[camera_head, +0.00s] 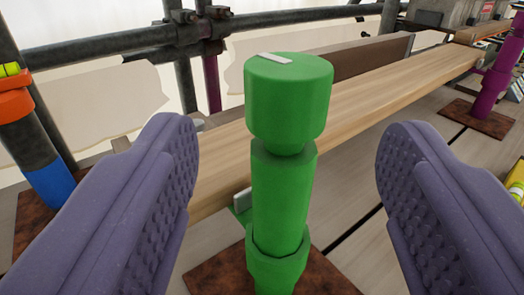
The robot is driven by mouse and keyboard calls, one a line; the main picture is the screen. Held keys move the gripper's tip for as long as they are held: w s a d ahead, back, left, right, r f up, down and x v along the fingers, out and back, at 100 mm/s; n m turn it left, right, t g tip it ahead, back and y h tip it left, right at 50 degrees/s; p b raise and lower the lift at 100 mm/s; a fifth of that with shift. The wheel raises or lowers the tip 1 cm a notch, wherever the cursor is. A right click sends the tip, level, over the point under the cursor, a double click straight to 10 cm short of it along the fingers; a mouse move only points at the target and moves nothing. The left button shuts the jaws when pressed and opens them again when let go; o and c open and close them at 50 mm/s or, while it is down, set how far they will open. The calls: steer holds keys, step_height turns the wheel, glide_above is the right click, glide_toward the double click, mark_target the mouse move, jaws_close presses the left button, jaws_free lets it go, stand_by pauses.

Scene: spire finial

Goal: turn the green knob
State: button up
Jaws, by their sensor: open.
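The green knob (288,105) is a thick cylinder on top of an upright green post (280,195). A pale bar mark (262,58) lies on its top face, left of the middle. My gripper (285,160) is open, with one purple studded finger (165,190) to the left of the post and the other (412,190) to the right. Clear gaps show between both fingers and the knob, and neither finger touches it. The foot of the post runs to the bottom edge of the picture.
A long wooden plank (370,100) runs behind the post. Scaffold tubes (110,45) cross the upper left. An orange and blue post (40,150) stands at the left, a purple post (492,85) at the right. A rusty base plate (320,275) lies below.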

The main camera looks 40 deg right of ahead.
mark_target(281, 109)
steer(key=b+x, duration=0.1)
steer(key=x, duration=0.6)
steer(key=shift+w+d+b, duration=0.1)
steer(key=shift+d+b, duration=0.05)
steer(key=shift+b, duration=0.15)
steer(key=shift+c, duration=0.2)
steer(key=c, duration=0.9)
steer(key=shift+m+g+h, duration=0.8)
steer(key=shift+g+h, duration=0.1)
steer(key=o, duration=0.9)
steer(key=shift+o, duration=0.2)
